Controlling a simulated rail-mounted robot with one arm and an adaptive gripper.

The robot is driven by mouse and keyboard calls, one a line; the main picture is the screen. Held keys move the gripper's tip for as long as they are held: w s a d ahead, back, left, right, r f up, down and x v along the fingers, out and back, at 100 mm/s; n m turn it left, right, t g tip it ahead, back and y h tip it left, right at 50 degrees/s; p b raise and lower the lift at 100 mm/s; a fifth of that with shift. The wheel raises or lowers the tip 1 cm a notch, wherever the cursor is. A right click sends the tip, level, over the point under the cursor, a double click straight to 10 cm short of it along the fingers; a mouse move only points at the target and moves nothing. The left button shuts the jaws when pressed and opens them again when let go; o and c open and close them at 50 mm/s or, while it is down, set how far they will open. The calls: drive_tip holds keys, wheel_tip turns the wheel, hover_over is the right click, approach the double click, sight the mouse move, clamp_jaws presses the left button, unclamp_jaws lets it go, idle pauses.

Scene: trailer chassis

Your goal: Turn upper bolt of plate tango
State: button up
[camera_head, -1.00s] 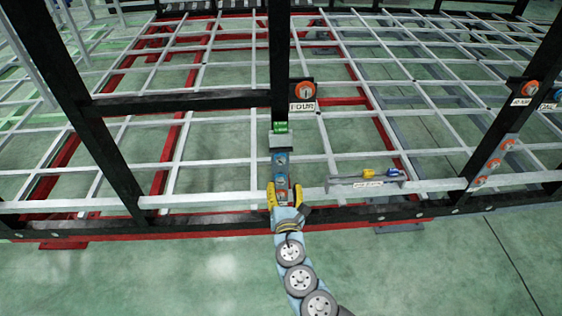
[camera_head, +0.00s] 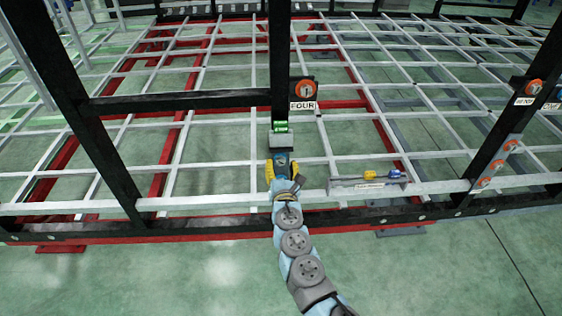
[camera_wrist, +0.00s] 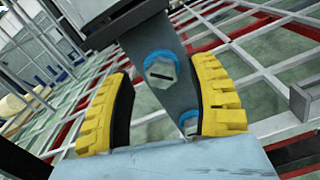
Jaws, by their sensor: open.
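A narrow grey plate (camera_wrist: 178,88) hangs from the post and carries two bolts with blue rings. No label naming it tango is readable. The upper bolt (camera_wrist: 161,70) has a grey hex head with a dark slot. The lower bolt (camera_wrist: 190,124) is partly hidden by my right finger and wrist. My gripper (camera_wrist: 163,84) is open, its yellow ribbed fingers either side of the plate, with the upper bolt between their tips. In the head view my gripper (camera_head: 283,170) is at the post's lower end and hides much of the plate (camera_head: 281,158).
A black post (camera_head: 278,60) rises above the plate, with a green-lit part (camera_head: 281,127) on it. An orange bolt (camera_head: 303,88) with a "FOUR" label is beside it. A small shelf (camera_head: 367,184) with yellow and blue items is to the right. White bars surround this spot.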

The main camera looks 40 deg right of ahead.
drive_tip(key=shift+x, duration=1.25)
drive_tip(key=shift+s+f, duration=0.1)
clamp_jaws()
